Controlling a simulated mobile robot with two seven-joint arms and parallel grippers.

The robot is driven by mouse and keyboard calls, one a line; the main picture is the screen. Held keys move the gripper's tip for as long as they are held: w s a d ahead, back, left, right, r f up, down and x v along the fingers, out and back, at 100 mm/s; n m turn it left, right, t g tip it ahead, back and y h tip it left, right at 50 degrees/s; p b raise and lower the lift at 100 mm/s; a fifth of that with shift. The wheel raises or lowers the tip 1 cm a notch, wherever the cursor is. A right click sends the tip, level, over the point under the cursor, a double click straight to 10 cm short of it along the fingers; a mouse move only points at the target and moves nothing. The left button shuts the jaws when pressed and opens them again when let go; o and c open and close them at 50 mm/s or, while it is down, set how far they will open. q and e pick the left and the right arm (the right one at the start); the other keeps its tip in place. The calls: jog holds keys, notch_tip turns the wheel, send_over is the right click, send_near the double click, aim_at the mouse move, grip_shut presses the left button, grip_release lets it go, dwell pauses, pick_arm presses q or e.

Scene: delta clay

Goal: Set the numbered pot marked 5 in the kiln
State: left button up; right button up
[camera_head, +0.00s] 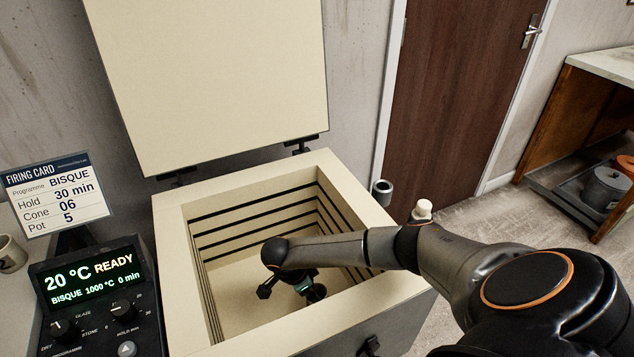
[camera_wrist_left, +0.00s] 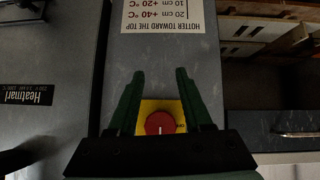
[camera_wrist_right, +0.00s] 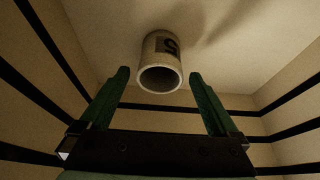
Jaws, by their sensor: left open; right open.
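The kiln (camera_head: 345,188) stands with its lid (camera_head: 215,70) raised. My right arm reaches into it, with the right gripper (camera_head: 298,288) low in the chamber. In the right wrist view a pale pot (camera_wrist_right: 162,60) with a dark mark that looks like a 5 is on the kiln floor. My open right gripper (camera_wrist_right: 159,77) has its fingers either side of the pot's near end, with gaps showing. The pot cannot be made out in the head view. My left gripper (camera_wrist_left: 160,74) is open and empty, seen only in its wrist view.
The firing card (camera_head: 55,197) reads Pot 5. The controller (camera_head: 100,290) reads 20 °C READY. A pale mug (camera_head: 11,253) stands at far left. A red knob on a yellow plate (camera_wrist_left: 159,123) lies beyond the left fingers. A shelf unit (camera_head: 575,110) holds pots at right.

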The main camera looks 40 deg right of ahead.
jog(key=p+v, duration=0.1)
jog(key=v, duration=0.9)
